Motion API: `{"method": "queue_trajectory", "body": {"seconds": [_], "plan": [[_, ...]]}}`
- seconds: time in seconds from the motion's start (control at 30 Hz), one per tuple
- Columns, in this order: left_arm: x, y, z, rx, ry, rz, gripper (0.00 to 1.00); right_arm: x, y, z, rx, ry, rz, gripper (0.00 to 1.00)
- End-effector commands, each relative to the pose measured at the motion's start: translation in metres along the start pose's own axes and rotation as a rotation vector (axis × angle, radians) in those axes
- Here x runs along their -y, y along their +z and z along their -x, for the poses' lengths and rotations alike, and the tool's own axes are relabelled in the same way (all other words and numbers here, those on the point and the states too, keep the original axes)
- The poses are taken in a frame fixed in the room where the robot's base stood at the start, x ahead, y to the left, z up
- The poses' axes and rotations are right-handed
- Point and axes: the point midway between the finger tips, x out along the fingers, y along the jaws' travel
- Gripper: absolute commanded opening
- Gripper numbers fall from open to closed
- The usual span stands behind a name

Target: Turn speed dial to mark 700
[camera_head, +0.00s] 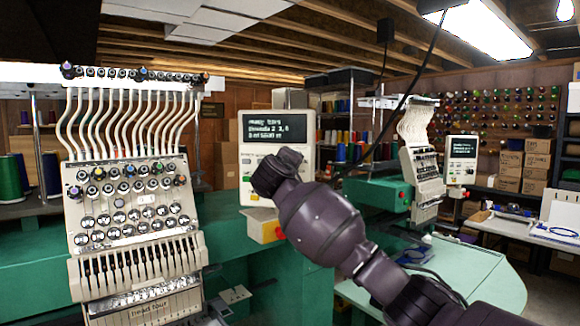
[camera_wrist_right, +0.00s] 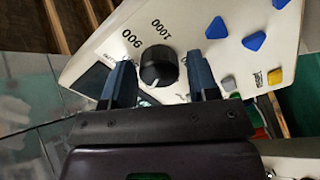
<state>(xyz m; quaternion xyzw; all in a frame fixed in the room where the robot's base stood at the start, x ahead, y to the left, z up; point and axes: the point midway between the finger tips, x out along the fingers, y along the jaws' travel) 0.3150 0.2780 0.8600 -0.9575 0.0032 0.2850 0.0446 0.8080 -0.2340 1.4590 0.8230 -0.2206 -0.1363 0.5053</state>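The speed dial (camera_wrist_right: 158,66) is a round black knob on the white control panel (camera_wrist_right: 100,45) in the right wrist view. Printed numbers 900 and 1000 show beside it; a mark for 700 is not visible. A light pointer line sits at the knob's lower left edge. My right gripper (camera_wrist_right: 161,82) is open, one finger on each side of the knob, with gaps visible. In the head view the control panel (camera_head: 248,165) has a dark screen; my right arm covers its lower part and hides the dial. My left gripper is out of view.
Blue triangular buttons (camera_wrist_right: 254,41) and a yellow button (camera_wrist_right: 274,76) lie right of the dial. The multi-needle embroidery head (camera_head: 130,215) stands left of the panel. A second machine (camera_head: 422,165) and a green table (camera_head: 470,275) are to the right.

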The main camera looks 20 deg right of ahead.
Motion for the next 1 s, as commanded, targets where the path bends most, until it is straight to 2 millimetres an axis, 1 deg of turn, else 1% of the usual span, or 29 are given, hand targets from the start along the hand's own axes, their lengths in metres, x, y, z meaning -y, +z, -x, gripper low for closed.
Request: {"method": "queue_trajectory", "body": {"seconds": [0.03, 0.07, 0.33, 0.47, 0.57, 0.7, 0.9, 1.0], "plan": [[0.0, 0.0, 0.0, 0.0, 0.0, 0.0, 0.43, 0.0, 0.0, 0.0, 0.0, 0.0, 0.0, 0.62], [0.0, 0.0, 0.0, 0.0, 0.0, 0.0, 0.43, 0.0, 0.0, 0.0, 0.0, 0.0, 0.0, 0.66], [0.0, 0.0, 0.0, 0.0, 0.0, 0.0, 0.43, -0.001, 0.0, 0.0, -0.001, 0.001, -0.001, 0.66], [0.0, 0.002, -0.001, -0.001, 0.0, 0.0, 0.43, 0.0, -0.001, 0.006, -0.002, 0.001, -0.002, 0.66], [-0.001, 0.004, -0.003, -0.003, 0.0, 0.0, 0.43, 0.001, -0.001, 0.018, -0.004, 0.001, -0.002, 0.66], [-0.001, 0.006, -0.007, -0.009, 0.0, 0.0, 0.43, 0.001, -0.001, 0.041, -0.006, 0.001, -0.003, 0.66], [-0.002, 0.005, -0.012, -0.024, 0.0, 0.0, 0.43, 0.002, 0.0, 0.077, -0.005, 0.0, -0.003, 0.66], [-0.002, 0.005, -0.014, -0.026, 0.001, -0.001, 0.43, 0.001, 0.0, 0.091, -0.003, 0.0, -0.002, 0.66]]}}
